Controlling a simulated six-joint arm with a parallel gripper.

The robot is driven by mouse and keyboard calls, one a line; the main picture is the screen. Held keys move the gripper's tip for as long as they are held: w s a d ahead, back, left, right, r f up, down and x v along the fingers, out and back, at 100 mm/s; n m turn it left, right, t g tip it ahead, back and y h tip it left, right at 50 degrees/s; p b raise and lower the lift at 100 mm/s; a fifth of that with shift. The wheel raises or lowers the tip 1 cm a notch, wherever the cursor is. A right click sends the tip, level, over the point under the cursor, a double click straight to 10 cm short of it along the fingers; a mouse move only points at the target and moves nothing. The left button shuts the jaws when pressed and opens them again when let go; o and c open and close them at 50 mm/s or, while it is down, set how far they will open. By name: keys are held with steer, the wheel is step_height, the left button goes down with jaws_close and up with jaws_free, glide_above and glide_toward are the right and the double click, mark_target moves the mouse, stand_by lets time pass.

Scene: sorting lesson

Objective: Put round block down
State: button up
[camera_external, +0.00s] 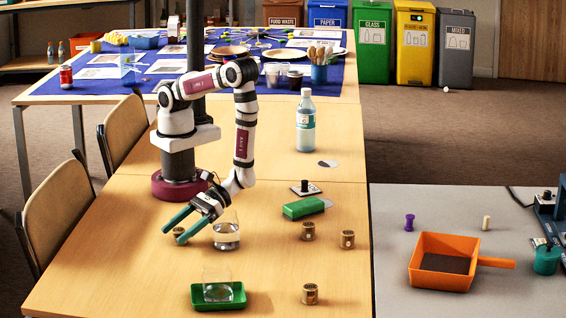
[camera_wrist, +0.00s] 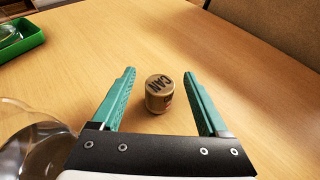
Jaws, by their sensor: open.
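The round block (camera_wrist: 159,93), a small tan-brown cylinder with "CAN" on its top, stands upright on the wooden table. In the wrist view it is between the two teal fingers of my gripper (camera_wrist: 158,72), with a visible gap on each side. My gripper is open and holds nothing. In the external view my gripper (camera_external: 175,234) is low over the table's left part, and the block (camera_external: 179,232) shows only partly between the fingers.
A glass of water (camera_external: 227,238) stands close beside my gripper. A green tray (camera_external: 240,300) with another glass is at the front. Several similar round blocks (camera_external: 347,239) and a green block (camera_external: 303,208) are to the right. An orange dustpan (camera_external: 430,246) lies on the grey table.

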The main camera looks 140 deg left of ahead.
jaws_close()
steer(key=shift+r, duration=0.15)
